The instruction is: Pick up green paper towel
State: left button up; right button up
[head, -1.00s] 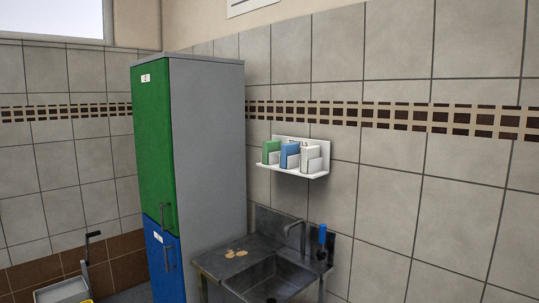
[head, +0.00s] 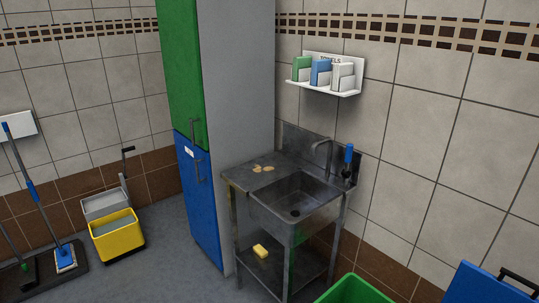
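The green paper towel pack (head: 302,68) stands at the left end of a white wall shelf (head: 325,88), above the metal sink. A blue pack (head: 320,72) and a white pack (head: 343,76) stand to its right on the same shelf. Neither of my grippers shows in the head view.
A metal sink (head: 297,200) stands below the shelf, with a yellow sponge (head: 260,251) on its lower shelf. A tall green and blue cabinet (head: 205,215) is left of it. A green bin (head: 352,290) and a blue lid (head: 490,284) are at the lower right. A yellow mop bucket (head: 117,235) stands left.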

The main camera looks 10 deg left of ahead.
aim_at(302, 62)
jog(key=i+j, duration=0.5)
jog(key=j, duration=0.15)
jog(key=i+j, duration=0.5)
jog(key=j, duration=0.15)
jog(key=z, duration=2.05)
